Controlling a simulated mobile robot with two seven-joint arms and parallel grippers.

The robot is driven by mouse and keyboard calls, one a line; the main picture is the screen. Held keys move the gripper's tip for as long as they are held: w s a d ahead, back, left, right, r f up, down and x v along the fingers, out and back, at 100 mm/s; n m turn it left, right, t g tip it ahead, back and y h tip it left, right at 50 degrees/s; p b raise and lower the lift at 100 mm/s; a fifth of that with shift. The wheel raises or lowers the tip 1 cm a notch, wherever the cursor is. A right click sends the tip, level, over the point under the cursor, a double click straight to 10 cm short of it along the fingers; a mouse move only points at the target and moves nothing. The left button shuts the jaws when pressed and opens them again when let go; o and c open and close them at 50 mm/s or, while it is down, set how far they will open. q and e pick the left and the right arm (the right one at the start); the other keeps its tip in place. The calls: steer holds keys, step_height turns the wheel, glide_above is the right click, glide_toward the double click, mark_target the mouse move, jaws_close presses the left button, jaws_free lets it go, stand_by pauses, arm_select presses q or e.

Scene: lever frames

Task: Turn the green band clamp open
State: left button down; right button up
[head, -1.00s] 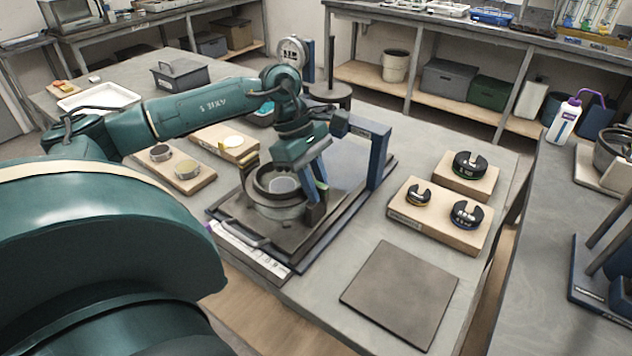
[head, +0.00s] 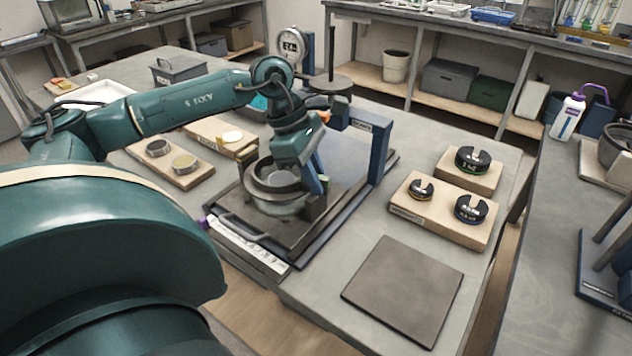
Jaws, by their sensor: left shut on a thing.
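My left gripper (head: 316,188) reaches down at the right side of a round grey metal vessel (head: 272,197) on a dark base plate. Its blue finger stands beside the vessel's rim, by a dark block. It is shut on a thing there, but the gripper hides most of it. I cannot clearly make out a green band clamp; no green band shows on the visible part of the vessel. My right gripper is not in view.
A blue upright post (head: 381,157) stands close right of my gripper. Slotted weights lie on wooden blocks (head: 440,217) at the right. Discs sit on wooden boards (head: 190,178) at the left. A dark flat mat (head: 404,290) lies bare at the front right.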

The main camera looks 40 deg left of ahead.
arm_select(q)
steer(key=n+t+b, duration=0.1)
steer(key=n, duration=0.1)
steer(key=n+b, duration=0.2)
steer(key=shift+s+f+n+t+y, duration=0.1)
steer(key=shift+f+n+t+y, duration=0.05)
steer(key=shift+n+t+y, duration=0.2)
steer(key=n+y+b, duration=0.1)
steer(key=n, duration=0.1)
steer(key=shift+d+n+t, duration=0.1)
steer(key=shift+n+t, duration=0.25)
steer(key=n+y+b, duration=0.1)
steer(key=n, duration=0.2)
steer(key=shift+n, duration=0.3)
steer(key=shift+d+r+n+t+y, duration=0.15)
steer(key=shift+n+y, duration=0.3)
steer(key=shift+n, duration=0.5)
steer(key=shift+a+r+n+t+y, duration=0.15)
steer(key=shift+n+y, duration=0.25)
steer(key=shift+n, duration=0.55)
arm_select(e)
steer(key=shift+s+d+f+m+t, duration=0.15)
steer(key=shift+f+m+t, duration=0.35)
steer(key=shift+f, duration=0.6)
arm_select(q)
steer(key=shift+d+f, duration=0.1)
